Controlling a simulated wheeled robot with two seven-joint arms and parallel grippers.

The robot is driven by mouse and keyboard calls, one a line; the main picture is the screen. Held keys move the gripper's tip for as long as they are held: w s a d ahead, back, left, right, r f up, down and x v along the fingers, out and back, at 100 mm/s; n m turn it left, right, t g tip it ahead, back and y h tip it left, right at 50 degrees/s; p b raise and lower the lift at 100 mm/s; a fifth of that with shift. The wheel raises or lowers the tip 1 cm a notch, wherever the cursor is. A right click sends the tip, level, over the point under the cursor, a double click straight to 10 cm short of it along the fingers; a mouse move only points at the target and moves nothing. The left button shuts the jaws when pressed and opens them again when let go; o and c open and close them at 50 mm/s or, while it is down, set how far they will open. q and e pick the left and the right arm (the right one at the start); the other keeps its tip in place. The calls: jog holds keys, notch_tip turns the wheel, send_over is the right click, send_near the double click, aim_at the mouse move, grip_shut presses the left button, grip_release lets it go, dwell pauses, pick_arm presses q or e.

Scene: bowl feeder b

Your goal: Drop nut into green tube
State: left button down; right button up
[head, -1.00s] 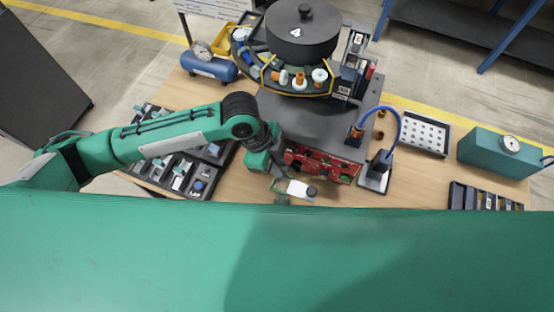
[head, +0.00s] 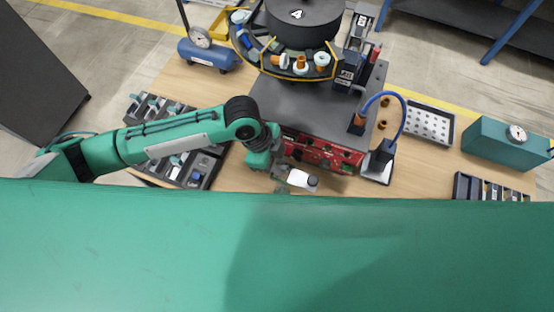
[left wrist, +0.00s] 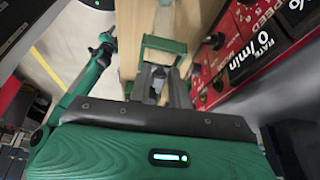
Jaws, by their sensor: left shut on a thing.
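My left gripper (head: 284,176) is low in front of the bowl feeder's red control panel (head: 318,154). In the left wrist view its fingers (left wrist: 160,82) are closed on a small dark grey piece (left wrist: 158,73), apparently the nut, mostly hidden between them. A green bracket-like part (left wrist: 163,45) shows just beyond the fingertips. I cannot tell whether it is the green tube; no tube opening shows clearly. A white cylinder with a dark end (head: 302,180) lies beside the fingertips in the head view. My right gripper is not in view.
The feeder's black bowl (head: 300,22) and ring of parts stand behind. A blue hose (head: 402,115) arches at right. A parts tray (head: 200,168) lies left, a perforated tray (head: 430,122) right. My green body hides the near table.

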pick_arm(q)
jog(key=c, duration=1.4)
grip_release()
jog(key=shift+o, duration=1)
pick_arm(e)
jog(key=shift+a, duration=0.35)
pick_arm(q)
jog(key=b+v, duration=0.4)
jog(key=v, duration=0.9)
jog(key=shift+a+r, duration=0.2)
jog(key=shift+r, duration=0.15)
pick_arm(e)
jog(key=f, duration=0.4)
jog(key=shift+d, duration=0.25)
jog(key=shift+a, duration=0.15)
